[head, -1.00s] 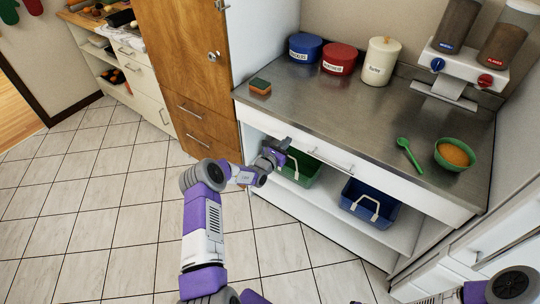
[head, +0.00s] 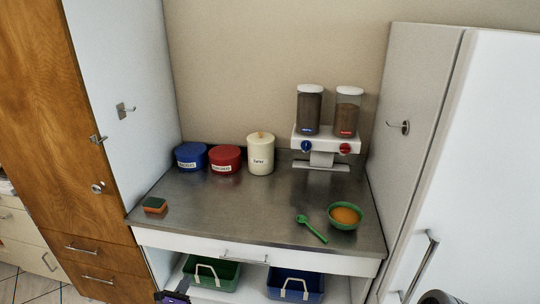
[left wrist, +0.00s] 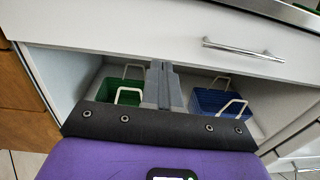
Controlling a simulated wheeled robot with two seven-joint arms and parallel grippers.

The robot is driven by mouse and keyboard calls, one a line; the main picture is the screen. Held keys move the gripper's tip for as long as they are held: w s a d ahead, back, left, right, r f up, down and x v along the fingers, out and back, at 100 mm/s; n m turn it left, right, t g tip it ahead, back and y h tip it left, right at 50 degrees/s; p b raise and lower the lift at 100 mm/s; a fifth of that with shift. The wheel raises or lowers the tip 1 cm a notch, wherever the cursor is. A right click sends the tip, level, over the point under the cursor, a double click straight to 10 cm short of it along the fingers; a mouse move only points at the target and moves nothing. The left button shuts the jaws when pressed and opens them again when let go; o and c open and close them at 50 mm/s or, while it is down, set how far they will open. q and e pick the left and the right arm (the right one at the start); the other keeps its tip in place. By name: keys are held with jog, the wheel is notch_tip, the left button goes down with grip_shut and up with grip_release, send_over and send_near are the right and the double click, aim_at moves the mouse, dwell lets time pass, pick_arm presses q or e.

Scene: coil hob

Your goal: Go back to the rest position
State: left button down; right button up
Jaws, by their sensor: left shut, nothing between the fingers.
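My left gripper (head: 172,297) shows only as a small dark and purple piece at the bottom edge of the head view. In the left wrist view its two grey fingers (left wrist: 163,85) are together, with nothing between them. They point toward the open shelf below the counter drawer, between a green basket (left wrist: 122,90) and a blue basket (left wrist: 219,104). Both baskets have white handles. My right gripper is not in view; a round grey part of mine shows at the bottom right of the head view.
The steel counter (head: 240,205) holds a sponge (head: 155,205), several canisters, a dispenser (head: 326,140), a green spoon (head: 312,229) and a green bowl (head: 345,216). Below is a drawer with a handle (head: 244,258). Tall cabinets stand on both sides; a wooden one (head: 90,130) is left.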

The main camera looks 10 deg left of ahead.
pick_arm(q)
jog(key=s+d+f+m+g+h, duration=0.2)
jog(key=s+d+m+g+h, duration=0.15)
jog(key=d, duration=0.45)
jog(key=s+d+f+m+g+h, duration=0.25)
jog(key=s+d+m+g, duration=0.2)
jog(key=d, duration=0.35)
jog(key=s+d+f+m+g+h, duration=0.25)
jog(key=s+d+m, duration=0.2)
jog(key=d, duration=0.35)
jog(key=s+d+f+m+g+y, duration=0.1)
jog(key=s+m+g+y, duration=0.2)
jog(key=s+m, duration=0.6)
jog(key=s+d+f+m+g+y, duration=0.2)
jog(key=s+m+g+y, duration=0.1)
jog(key=s+m, duration=0.6)
jog(key=shift+s+m+g, duration=0.25)
jog(key=shift+m+g, duration=0.1)
jog(key=shift+m, duration=0.4)
jog(key=shift+f, duration=0.1)
